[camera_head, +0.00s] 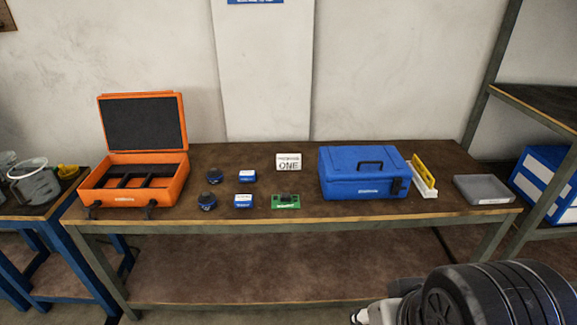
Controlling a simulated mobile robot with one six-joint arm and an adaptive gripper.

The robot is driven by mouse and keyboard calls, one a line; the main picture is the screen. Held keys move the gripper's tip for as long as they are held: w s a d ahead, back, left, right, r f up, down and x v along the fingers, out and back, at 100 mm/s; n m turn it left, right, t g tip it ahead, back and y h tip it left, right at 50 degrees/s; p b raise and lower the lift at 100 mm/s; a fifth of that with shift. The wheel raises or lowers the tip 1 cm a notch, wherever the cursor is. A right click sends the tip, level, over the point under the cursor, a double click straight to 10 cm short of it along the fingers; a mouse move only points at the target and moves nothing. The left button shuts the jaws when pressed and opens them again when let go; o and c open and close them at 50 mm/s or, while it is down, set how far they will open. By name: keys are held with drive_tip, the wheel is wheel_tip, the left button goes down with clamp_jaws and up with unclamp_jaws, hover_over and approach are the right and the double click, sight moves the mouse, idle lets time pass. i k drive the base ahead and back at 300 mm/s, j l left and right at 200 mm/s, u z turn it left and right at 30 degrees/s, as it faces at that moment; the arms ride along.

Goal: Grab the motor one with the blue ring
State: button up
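Two small dark round motors stand on the table at centre left. The rear motor (215,176) is just right of the orange case, and the front motor (207,201) is nearer the table's front edge. Both look black with a bluish tint. They are too small to tell which one bears a blue ring. I do not make out my gripper's fingers in this view.
An open orange case (184,189) is left of the motors. Two blue-and-white boxes (248,176) (243,201) and a green board (286,201) are right of them. Further right are a blue toolbox (345,187), a yellow-and-white item (424,172) and a grey tray (482,192).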

sight(207, 201)
drive_tip(key=i+j+u, duration=0.25)
drive_tip(key=j, duration=0.25)
drive_tip(key=i+j+u, duration=0.25)
drive_tip(key=j, duration=0.2)
drive_tip(key=i+l, duration=0.6)
drive_tip(key=l, duration=0.1)
